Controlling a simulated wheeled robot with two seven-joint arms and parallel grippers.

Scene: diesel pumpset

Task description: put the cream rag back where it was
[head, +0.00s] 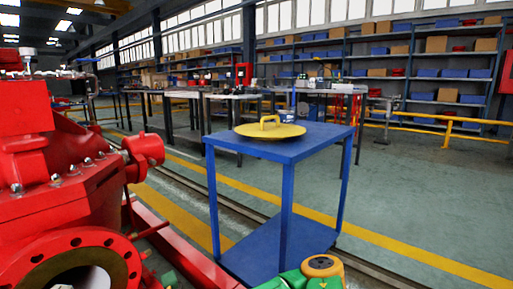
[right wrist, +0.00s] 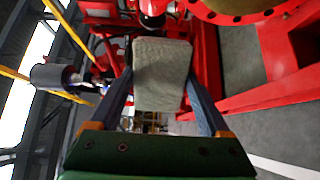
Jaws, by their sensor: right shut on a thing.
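The cream rag (right wrist: 161,72) shows in the right wrist view as a pale, greyish, roughly rectangular cloth. My right gripper (right wrist: 160,90) is shut on it, with one dark finger along each side of the rag. The rag hangs in front of red machinery, and I cannot tell its distance from it. The rag and the right gripper's fingers do not show in the head view. My left gripper is in neither view.
A blue cart (head: 318,137) carries a round yellow lid (head: 270,130) with a handle. The red pumpset (head: 60,190) with an open flange fills the left side. Workbenches and shelves stand behind. Green floor (head: 420,190) is clear right of the cart.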

